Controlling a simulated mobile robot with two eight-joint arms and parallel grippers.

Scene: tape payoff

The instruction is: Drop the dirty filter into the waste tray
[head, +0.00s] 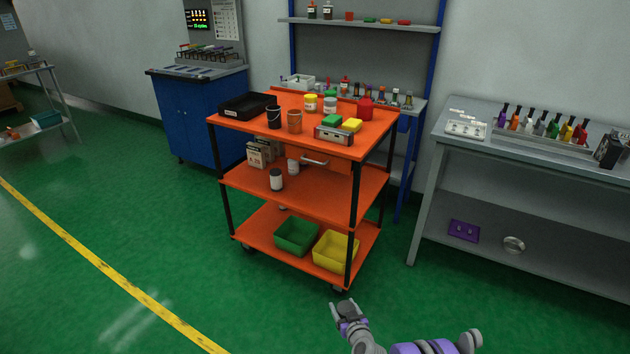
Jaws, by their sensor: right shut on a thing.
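My right gripper (347,311) is low in the head view, in front of the orange cart's lower right corner. It is shut on a small grey thing, which is hard to tell from the fingers; I cannot confirm that it is the dirty filter. A black open tray (236,113) lies at the back left of the cart's top. It may be the waste tray, but no label can be read. My left gripper is not in view.
The orange cart (330,209) carries cups, jars, sponges and a red can on top. Green (296,237) and yellow (335,251) bins stand on its bottom shelf. A grey bench (540,148) with bottles stands at right.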

